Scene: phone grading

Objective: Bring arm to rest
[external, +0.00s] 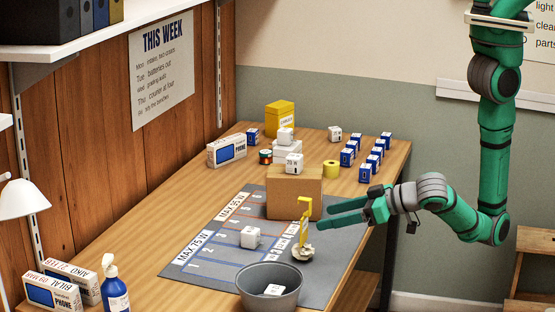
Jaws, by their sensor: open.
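My gripper (345,214) is at the right side of the table, above the grey mat's right edge. Its two green fingers point left and are apart, with nothing visible between them. The fingertips are close to a yellow upright tag (305,212) on a small pale base; I cannot tell whether they touch. My green arm (494,150) hangs down from the upper right and bends left to the gripper at the table's edge.
A cardboard box (293,193) stands behind the fingers. The grey mat (215,262) bears a white cube (250,237) and a grey bucket (269,284) with a white cube inside. Several blue boxes (365,172) stand at the back right. Free floor lies right of the table.

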